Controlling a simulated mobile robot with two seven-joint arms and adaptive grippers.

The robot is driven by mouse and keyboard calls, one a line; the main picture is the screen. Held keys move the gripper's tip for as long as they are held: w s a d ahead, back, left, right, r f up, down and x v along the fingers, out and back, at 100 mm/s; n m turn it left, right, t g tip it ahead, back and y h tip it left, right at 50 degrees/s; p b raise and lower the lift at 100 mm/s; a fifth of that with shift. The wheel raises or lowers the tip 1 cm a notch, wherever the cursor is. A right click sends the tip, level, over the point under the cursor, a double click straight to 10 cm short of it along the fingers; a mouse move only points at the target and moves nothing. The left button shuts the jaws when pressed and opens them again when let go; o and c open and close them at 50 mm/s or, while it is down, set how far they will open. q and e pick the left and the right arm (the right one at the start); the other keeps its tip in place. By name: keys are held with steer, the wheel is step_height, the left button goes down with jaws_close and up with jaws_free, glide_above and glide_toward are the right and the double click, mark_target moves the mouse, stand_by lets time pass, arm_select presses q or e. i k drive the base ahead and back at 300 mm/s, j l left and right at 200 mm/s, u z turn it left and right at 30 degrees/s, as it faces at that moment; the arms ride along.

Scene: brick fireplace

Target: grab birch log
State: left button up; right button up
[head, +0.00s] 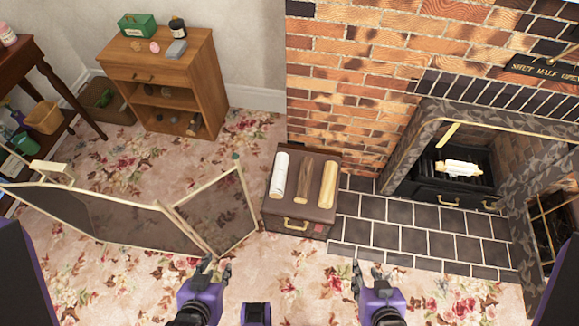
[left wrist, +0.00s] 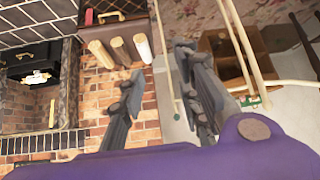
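The birch log (head: 279,176) is white and lies on top of a brown case (head: 297,215), leftmost of three logs there. In the left wrist view the white log (left wrist: 143,47) shows near the top, with the other two logs to its left. My left gripper (head: 216,267) is in front of the case and lower left of it, apart from the log. In the left wrist view its two fingers (left wrist: 160,80) are spread with nothing held between them. My right gripper (head: 367,270) is open and empty at the lower right, in front of the tiled hearth.
A brown log (head: 304,181) and a yellowish log (head: 328,185) lie beside the birch log. A folding mesh screen (head: 130,218) stands left of the case. The brick fireplace (head: 400,165) and dark tiled hearth (head: 415,238) are on the right. A pale log (head: 458,168) sits in the firebox.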

mark_target(277, 186)
steer(key=i+l, duration=0.15)
steer(key=l, duration=0.15)
steer(key=i+l, duration=0.2)
steer(key=l, duration=0.15)
steer(key=i+l+u, duration=0.1)
steer(key=l, duration=0.2)
steer(key=i+l, duration=0.2)
steer(key=l, duration=0.15)
steer(key=i+l+u, duration=0.1)
steer(key=l, duration=0.2)
steer(key=i+l, duration=0.2)
steer(key=l, duration=0.15)
